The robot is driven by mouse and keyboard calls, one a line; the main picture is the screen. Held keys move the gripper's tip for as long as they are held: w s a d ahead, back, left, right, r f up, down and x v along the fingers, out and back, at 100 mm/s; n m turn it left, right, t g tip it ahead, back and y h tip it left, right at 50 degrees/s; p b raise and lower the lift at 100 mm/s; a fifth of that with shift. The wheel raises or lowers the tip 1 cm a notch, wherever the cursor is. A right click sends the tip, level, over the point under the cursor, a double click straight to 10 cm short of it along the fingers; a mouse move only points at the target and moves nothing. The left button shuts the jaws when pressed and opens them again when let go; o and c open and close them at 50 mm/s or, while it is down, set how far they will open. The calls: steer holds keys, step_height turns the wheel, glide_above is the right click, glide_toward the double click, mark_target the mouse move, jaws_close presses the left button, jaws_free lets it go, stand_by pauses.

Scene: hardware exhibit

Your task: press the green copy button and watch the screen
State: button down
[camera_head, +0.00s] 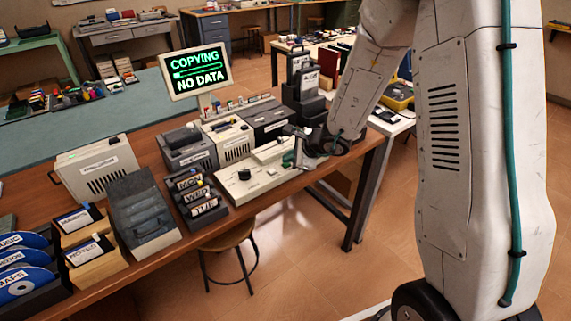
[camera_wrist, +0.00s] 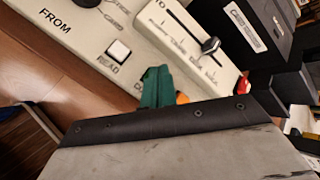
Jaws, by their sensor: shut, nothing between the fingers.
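The screen (camera_head: 200,70) stands behind the bench machines and shows green text "COPYING" and "NO DATA" with a bar between. The cream control panel (camera_head: 228,188) lies at the bench's front edge; it also shows in the wrist view (camera_wrist: 85,42). My gripper (camera_head: 288,160) is shut and empty, down at the panel's right part. In the wrist view its teal tips (camera_wrist: 157,88) cover the spot beside a partly hidden label starting with "C". I cannot make out the green copy button there, nor whether the tips touch it. A white button (camera_wrist: 118,50) labelled "READ" is beside them.
A black knob (camera_head: 244,174) labelled "FROM" is on the panel, and a slider (camera_wrist: 210,45) is near my tips. Grey drive units (camera_head: 187,148) stand behind the panel. A labelled disk rack (camera_head: 195,195) is at its left. A stool (camera_head: 228,238) stands in front.

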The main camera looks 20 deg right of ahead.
steer(key=shift+r, duration=0.65)
steer(key=shift+r, duration=0.1)
step_height(320, 180, up, 5)
steer(key=shift+f, duration=0.1)
stand_by(0.8)
